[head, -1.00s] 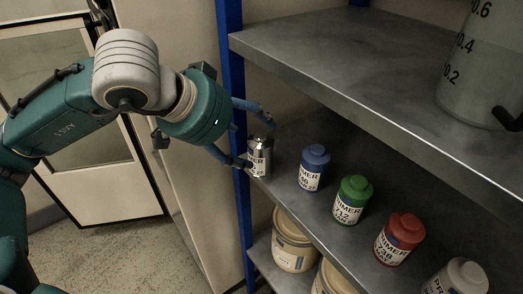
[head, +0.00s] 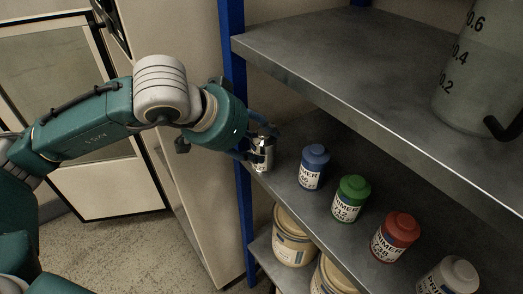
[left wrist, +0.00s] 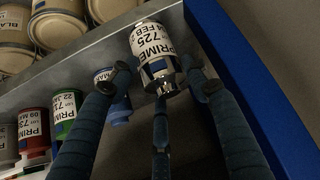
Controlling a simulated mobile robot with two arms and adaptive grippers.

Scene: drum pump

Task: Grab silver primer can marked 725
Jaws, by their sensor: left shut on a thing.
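The silver primer can (head: 262,156) is at the left end of the middle shelf, close to the blue post. In the left wrist view its label reads PRIME and 725 on the can (left wrist: 150,42). My left gripper (head: 258,143) is shut on this can, with fingers around its upper part. The fingers also show in the left wrist view (left wrist: 158,72), on both sides of the can and below it. I cannot tell whether the can's base touches the shelf. My right gripper is not in view.
On the middle shelf (head: 290,203), blue (head: 314,166), green (head: 351,198), red (head: 396,236) and white-capped (head: 452,276) primer cans stand right of the silver one. The blue post (head: 236,150) is close by. The upper shelf (head: 370,85) overhangs; large tins (head: 292,238) sit below.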

